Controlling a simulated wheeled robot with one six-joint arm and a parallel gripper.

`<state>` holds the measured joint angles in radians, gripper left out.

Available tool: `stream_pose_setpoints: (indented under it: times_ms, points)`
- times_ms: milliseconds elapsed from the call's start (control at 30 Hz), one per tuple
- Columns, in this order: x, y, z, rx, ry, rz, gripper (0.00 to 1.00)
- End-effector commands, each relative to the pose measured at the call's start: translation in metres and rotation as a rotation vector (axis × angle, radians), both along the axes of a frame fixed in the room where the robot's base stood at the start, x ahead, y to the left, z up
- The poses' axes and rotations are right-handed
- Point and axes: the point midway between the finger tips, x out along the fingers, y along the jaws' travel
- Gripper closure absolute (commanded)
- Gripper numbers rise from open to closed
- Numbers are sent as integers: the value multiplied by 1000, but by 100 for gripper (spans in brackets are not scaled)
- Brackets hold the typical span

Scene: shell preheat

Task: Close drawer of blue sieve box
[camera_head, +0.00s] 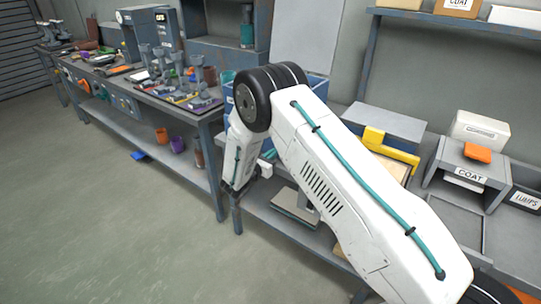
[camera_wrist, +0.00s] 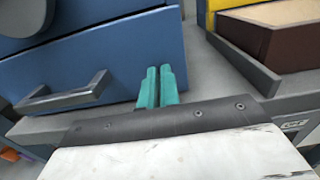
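The blue sieve box (camera_head: 231,103) stands on the bench behind my arm in the head view, mostly hidden. In the wrist view its blue drawer front (camera_wrist: 120,62) fills the upper left, with a dark grey bar handle (camera_wrist: 65,96) low on it. How far the drawer stands out cannot be told. My gripper (camera_wrist: 158,78) shows as two teal fingers side by side, shut with nothing visible between them. The fingers are right of the handle, in front of the lower right part of the blue front. Whether they touch it is unclear.
The grey bench top (camera_wrist: 215,70) is clear right of the blue box. A yellow-edged box (camera_head: 390,150) and the COAT stand (camera_head: 470,175) are farther right. Cups and tools crowd the left bench (camera_head: 185,110). The floor (camera_head: 110,225) in front is open.

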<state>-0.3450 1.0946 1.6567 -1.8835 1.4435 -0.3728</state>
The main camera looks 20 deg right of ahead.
Motion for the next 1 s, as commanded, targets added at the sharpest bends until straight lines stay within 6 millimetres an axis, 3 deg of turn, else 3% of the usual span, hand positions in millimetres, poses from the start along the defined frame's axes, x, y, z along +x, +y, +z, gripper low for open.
stream_pose_setpoints:
  times_ms: [67, 167, 400, 600, 800, 1000]
  points:
    - [0, -2, 2, 2, -5, -8, 100]
    - [-7, 11, 2, 0, -5, -5, 100]
    - [-39, 61, 1, -2, -2, 6, 100]
    - [-64, 87, 1, -2, -1, -1, 100]
    - [-77, 102, 0, -1, -1, -4, 100]
    - [-80, 105, -1, 14, -9, -7, 100]
